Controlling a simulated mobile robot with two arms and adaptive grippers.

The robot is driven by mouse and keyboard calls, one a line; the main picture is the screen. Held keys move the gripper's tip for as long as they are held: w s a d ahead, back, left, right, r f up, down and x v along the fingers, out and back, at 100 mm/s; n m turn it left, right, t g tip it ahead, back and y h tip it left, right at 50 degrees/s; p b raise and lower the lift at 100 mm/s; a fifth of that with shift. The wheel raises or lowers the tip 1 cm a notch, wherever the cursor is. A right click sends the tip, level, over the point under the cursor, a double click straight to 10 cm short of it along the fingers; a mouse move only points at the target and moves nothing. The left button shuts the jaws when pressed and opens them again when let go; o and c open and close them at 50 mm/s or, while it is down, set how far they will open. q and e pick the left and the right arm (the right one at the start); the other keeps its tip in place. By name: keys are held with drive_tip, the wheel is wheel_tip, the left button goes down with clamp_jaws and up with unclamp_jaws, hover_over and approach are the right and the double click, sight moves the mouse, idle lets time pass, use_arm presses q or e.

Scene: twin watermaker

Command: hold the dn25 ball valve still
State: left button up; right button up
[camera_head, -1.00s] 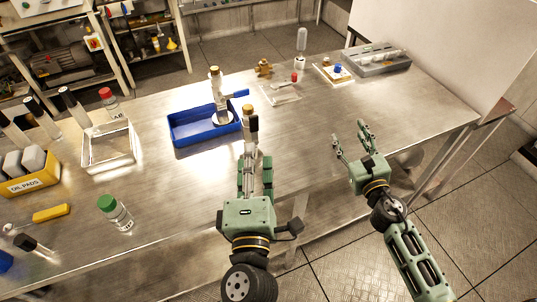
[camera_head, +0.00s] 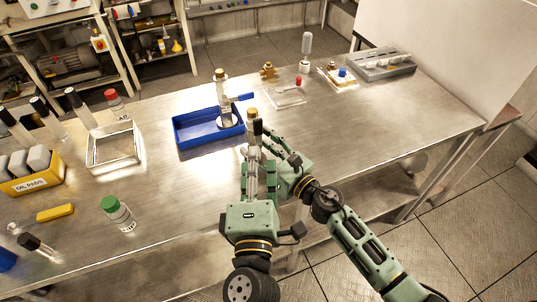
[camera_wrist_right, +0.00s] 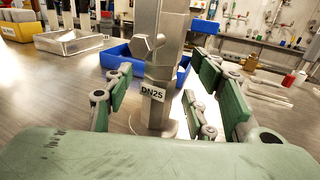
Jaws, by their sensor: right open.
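The DN25 ball valve (camera_wrist_right: 163,60) stands upright as a grey metal column with a hex fitting and a DN25 label, on a round base. My left gripper (camera_head: 252,160) points at the valve from the near side.
A metal tray (camera_head: 97,160), a green-capped bottle (camera_head: 119,213) and a yellow oil-pad box (camera_head: 35,185) are left.

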drive_tip(key=shift+x, duration=1.2)
drive_tip(key=shift+c, duration=0.5)
clamp_jaws()
idle(0.4)
drive_tip(key=shift+c, duration=0.4)
unclamp_jaws()
drive_tip(key=shift+c, duration=0.6)
